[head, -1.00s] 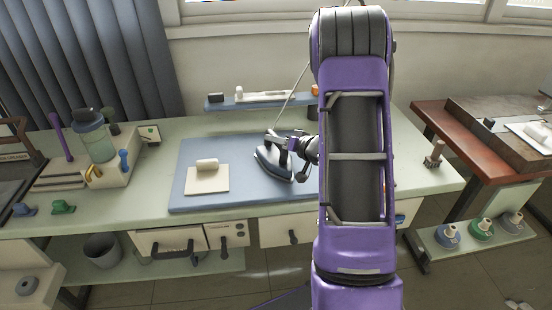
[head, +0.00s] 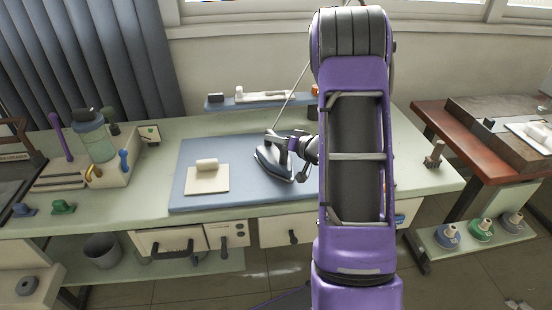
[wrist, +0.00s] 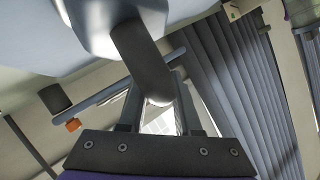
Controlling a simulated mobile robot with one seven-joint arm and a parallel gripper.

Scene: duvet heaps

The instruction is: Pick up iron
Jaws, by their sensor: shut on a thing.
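A dark grey iron (head: 271,161) is on the blue mat (head: 235,150) on the worktable, with a cord rising from it. My gripper (head: 293,144) comes in from the right and is shut on the iron's handle. In the wrist view, the dark handle (wrist: 143,60) lies between the two fingers of my gripper (wrist: 157,100), with the iron's pale body (wrist: 100,20) beyond it. I cannot tell whether the sole touches the mat. My arm hides part of the table to the right.
A cream block with a roll (head: 207,178) lies left of the iron on the mat. A small blue shelf (head: 225,105) stands behind it. A wooden bench (head: 465,140) stands at right.

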